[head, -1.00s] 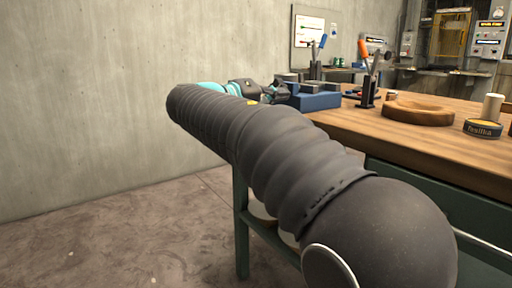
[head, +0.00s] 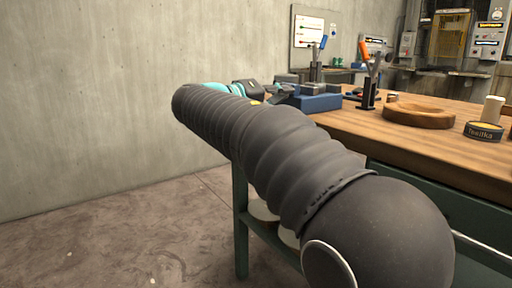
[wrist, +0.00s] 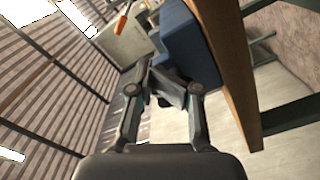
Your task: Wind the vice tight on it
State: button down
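The vice (head: 316,102) is blue with grey jaws and stands at the near left end of the wooden bench. In the wrist view its blue body (wrist: 187,45) is just beyond my fingers. My gripper (head: 270,92) is at the vice's left end, partly hidden by my own arm in the head view. In the wrist view my gripper's two fingers (wrist: 165,88) stand apart, one on each side of a dark grey piece (wrist: 172,88) at the vice's end, probably its handle. I cannot tell whether both fingers press on it. What the jaws hold is not clear.
The bench top (head: 350,125) carries an upright clamp tool (head: 369,90), a round wooden ring (head: 418,114), a dark tin (head: 483,131) and a pale cylinder (head: 492,109). A concrete wall (head: 100,90) is at the left. The floor left of the bench is clear.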

jog(key=shift+w+a, duration=0.15)
jog(key=shift+a, duration=0.2)
